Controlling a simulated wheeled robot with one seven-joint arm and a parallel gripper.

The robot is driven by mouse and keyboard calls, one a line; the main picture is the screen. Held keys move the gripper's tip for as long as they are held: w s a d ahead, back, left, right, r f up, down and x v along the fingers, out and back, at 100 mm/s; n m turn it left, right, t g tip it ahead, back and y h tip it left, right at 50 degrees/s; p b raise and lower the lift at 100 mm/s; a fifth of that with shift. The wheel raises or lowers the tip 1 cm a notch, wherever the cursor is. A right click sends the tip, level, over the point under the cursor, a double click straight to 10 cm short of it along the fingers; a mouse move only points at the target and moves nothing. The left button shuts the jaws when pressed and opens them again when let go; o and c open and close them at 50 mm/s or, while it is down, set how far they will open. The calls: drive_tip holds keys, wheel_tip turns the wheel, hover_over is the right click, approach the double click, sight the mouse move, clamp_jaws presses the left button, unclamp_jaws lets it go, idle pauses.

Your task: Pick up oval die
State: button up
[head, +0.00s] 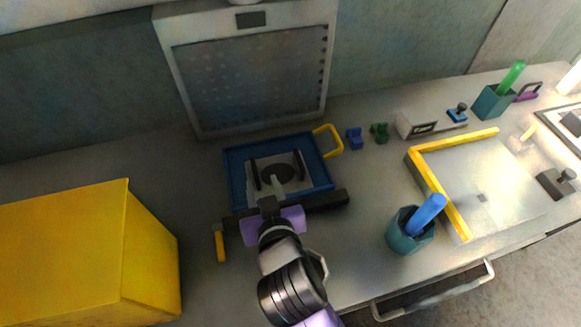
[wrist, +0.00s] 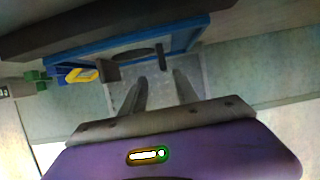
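A dark oval shape, which looks like the oval die (head: 279,171), lies on a light grey plate (head: 300,183) inside a blue tray (head: 238,158). In the wrist view a dark rounded edge (wrist: 130,57) shows on the plate, partly hidden. My gripper (wrist: 160,76) is open, its two grey fingers apart with nothing seen between them. In the head view my gripper (head: 266,184) reaches over the tray's front edge towards the oval. I cannot tell whether the fingers touch it.
A dark bar (head: 330,201) runs along the tray's front, with yellow handles (head: 328,141) at opposite corners. A yellow box (head: 75,250) stands left. Blue (head: 355,139) and green (head: 379,132) pieces lie right. A teal cup (head: 402,240) stands by the yellow-edged board (head: 438,195).

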sight(255, 171)
drive_tip(key=shift+x, duration=1.15)
drive_tip(key=shift+s+a+f+p+x, duration=0.1)
drive_tip(key=shift+p+x, duration=0.1)
drive_tip(key=shift+x, duration=0.7)
drive_tip(key=shift+s+a+f+p+x, duration=0.1)
drive_tip(key=shift+p+x, duration=0.15)
drive_tip(key=shift+x, duration=0.7)
drive_tip(key=shift+a+f+p+x, duration=0.1)
drive_tip(key=shift+a+p+x, duration=0.1)
drive_tip(key=shift+x, duration=0.7)
clamp_jaws()
drive_tip(key=shift+r, duration=0.15)
